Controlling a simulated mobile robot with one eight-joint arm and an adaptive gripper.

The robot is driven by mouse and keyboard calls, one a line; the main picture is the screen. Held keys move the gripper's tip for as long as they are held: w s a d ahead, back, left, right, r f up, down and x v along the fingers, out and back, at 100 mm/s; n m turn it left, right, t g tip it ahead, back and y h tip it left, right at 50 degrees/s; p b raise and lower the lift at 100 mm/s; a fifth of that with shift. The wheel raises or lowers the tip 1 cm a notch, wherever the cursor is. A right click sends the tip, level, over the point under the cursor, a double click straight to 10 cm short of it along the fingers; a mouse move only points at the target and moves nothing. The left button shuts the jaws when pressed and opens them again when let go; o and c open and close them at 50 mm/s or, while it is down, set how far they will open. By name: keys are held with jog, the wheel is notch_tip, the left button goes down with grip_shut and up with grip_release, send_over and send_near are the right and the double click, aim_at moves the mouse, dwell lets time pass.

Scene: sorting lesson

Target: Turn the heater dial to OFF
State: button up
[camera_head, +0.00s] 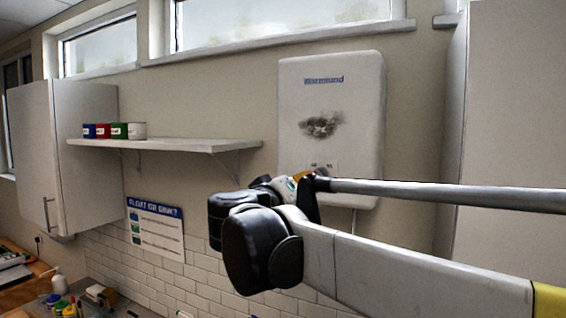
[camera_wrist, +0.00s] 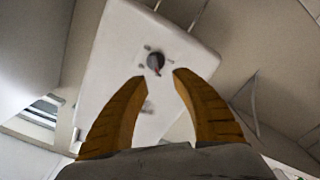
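The heater (camera_head: 332,110) is a white wall box marked "Warmund" with a dark sooty smudge on its front. Whether the fingertips touch the heater I cannot tell. In the head view my arm hides the dial and most of my gripper, just below the heater's lower front.
A white shelf (camera_head: 165,145) with several small coloured tins (camera_head: 103,131) is on the wall left of the heater. A wall cabinet (camera_head: 65,155) stands further left, a tall pale cabinet (camera_head: 510,100) to the right. A cluttered counter lies at the lower left.

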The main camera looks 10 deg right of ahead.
aim_at(319, 177)
jog(key=p+x, duration=0.1)
jog(key=x, duration=0.5)
jog(key=d+p+x, duration=0.1)
jog(key=x, duration=0.2)
jog(key=shift+s+d+r+p, duration=0.1)
jog(key=shift+d+r+p, duration=0.1)
jog(key=shift+p, duration=0.1)
jog(key=shift+a+f, duration=0.1)
jog(key=shift+w, duration=0.2)
jog(key=shift+s, duration=0.1)
grip_shut()
